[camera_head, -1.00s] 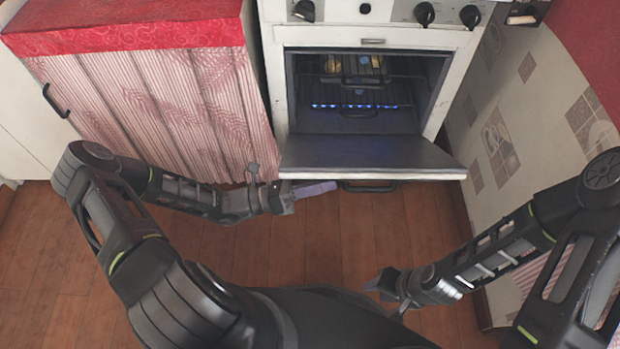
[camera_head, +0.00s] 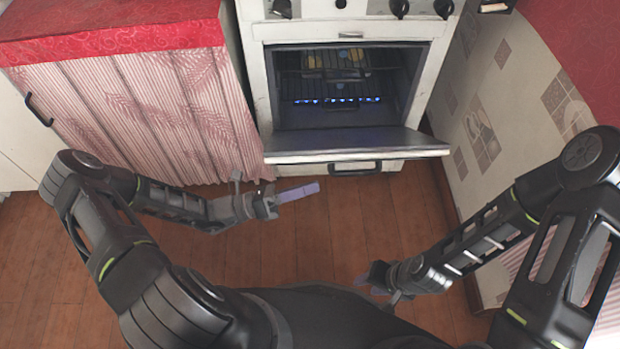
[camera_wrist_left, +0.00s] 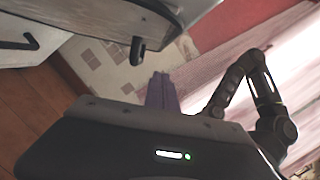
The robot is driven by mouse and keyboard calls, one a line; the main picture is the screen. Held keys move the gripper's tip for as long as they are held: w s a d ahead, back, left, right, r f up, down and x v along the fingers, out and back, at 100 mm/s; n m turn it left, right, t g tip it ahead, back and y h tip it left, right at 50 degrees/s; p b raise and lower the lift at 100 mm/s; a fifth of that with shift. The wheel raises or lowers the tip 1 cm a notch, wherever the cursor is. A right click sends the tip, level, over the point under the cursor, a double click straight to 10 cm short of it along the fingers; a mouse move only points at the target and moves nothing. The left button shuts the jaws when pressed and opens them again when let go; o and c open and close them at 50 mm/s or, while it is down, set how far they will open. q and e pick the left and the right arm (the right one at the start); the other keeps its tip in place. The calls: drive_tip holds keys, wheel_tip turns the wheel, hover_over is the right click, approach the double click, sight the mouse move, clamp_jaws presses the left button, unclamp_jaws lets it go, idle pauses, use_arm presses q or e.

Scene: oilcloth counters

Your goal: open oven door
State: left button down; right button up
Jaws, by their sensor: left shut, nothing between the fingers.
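The oven door (camera_head: 355,143) is folded down and stands out in front of the white oven (camera_head: 257,85), with the oven's inside open to view. In the left wrist view the door (camera_wrist_left: 125,14) is at the top, and a black handle (camera_wrist_left: 138,50) hangs there above my fingers. My left gripper (camera_head: 300,191) is shut and empty, with purple fingers, in front of and below the door's front edge; its fingertips (camera_wrist_left: 161,88) are apart from the handle. My right gripper (camera_head: 368,284) hangs low over the floor at the right; its fingers are mostly hidden.
Blue flames (camera_head: 340,100) burn inside, under a rack (camera_head: 330,75) with yellowish items. A black lower handle (camera_head: 355,168) shows under the door. A red-topped, curtained counter (camera_head: 150,120) is at left, a tiled wall (camera_head: 500,100) at right. The wooden floor (camera_head: 330,240) is clear.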

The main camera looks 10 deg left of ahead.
use_arm(q)
drive_tip(key=v, duration=0.9)
drive_tip(key=shift+w, duration=0.15)
drive_tip(key=shift+a, duration=0.1)
